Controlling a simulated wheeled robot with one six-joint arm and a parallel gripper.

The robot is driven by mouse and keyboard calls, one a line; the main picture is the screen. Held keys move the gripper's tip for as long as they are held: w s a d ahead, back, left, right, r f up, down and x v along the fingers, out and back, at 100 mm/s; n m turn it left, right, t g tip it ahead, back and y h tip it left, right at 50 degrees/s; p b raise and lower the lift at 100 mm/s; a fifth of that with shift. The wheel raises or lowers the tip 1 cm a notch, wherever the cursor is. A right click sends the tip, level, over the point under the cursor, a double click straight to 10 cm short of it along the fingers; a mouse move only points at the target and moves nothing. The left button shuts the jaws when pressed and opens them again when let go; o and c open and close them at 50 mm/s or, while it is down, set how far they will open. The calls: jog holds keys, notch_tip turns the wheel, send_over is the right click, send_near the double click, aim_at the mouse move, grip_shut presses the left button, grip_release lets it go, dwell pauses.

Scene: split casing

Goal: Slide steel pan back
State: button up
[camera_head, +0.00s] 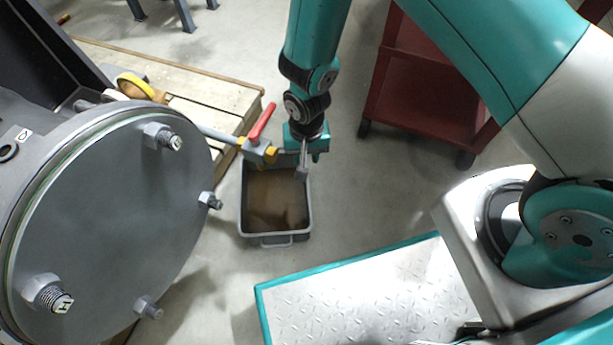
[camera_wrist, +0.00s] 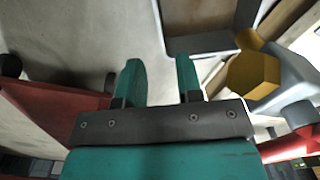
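The steel pan (camera_head: 308,205) is a grey rectangular tray with brown liquid in it. It stands on the floor below a valve, with a handle (camera_head: 277,241) on its near side. My gripper (camera_head: 303,172) points down at the pan's far right corner in the head view. Whether it touches the rim cannot be told there. In the wrist view my gripper (camera_wrist: 160,68) has its two fingers apart with nothing between them. A grey edge, apparently the pan's rim (camera_wrist: 200,43), lies beyond the right finger.
A valve with a red lever (camera_head: 262,122) and yellow fittings (camera_wrist: 253,75) overhangs the pan's far side. A large bolted flange (camera_head: 110,220) stands at left, a wooden pallet (camera_head: 190,85) behind. A red cart (camera_head: 425,100) stands at right.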

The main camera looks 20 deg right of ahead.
jog(key=shift+s+d+f, duration=0.1)
jog(key=shift+f, duration=1.4)
notch_tip(320, 180, down, 18)
jog(key=b, duration=1)
jog(key=shift+r, duration=0.25)
grip_shut()
